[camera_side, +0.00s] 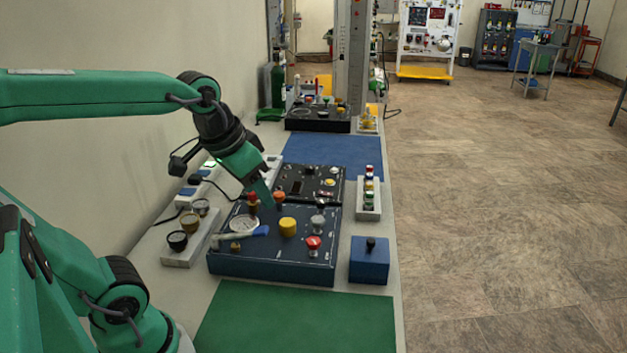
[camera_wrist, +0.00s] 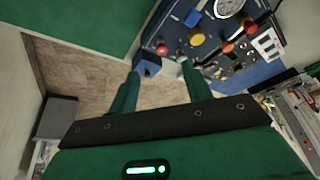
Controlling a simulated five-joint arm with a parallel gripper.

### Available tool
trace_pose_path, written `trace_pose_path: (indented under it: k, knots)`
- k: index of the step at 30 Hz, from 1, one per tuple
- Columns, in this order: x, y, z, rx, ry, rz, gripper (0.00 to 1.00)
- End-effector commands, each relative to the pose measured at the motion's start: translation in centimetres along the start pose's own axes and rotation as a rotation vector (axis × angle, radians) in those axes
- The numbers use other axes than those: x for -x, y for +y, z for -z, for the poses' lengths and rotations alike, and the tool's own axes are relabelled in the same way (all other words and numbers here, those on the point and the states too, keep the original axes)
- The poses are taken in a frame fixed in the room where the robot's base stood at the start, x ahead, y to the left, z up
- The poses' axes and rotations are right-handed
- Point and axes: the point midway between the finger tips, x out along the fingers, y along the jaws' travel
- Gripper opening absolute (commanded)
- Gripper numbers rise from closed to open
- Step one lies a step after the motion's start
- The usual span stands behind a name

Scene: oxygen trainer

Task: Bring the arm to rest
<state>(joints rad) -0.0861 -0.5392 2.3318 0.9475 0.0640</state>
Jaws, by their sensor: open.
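My gripper (camera_side: 266,204) hangs from my green arm, tilted down over the dark control panel (camera_side: 228,264) in the side view. It is near the panel's left-centre knobs; I cannot tell whether it touches any. In the wrist view, the two green fingers of my gripper (camera_wrist: 160,72) are spread apart with nothing held between them. The panel (camera_wrist: 215,55) shows beyond the fingers at the upper right there. The fingertips are partly lost against the panel in the side view.
The panel carries a yellow knob (camera_side: 288,227), a red knob (camera_side: 313,242) and a round gauge (camera_side: 244,224). A blue box (camera_side: 369,262) stands right of it, a rack of small coloured parts (camera_side: 368,205) behind that box. A green mat (camera_side: 295,320) is bare in front.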

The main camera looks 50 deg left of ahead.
Motion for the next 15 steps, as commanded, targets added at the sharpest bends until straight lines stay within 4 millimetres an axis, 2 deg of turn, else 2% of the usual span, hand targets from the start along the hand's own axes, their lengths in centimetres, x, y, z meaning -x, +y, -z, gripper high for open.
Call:
trace_pose_path:
  k: [6, 15]
  knots:
    - [0.3, 1.6, -3.0, -0.011, 0.063, -0.022, 0.49]
    - [0.2, 2.2, -4.5, -0.014, 0.092, -0.035, 0.49]
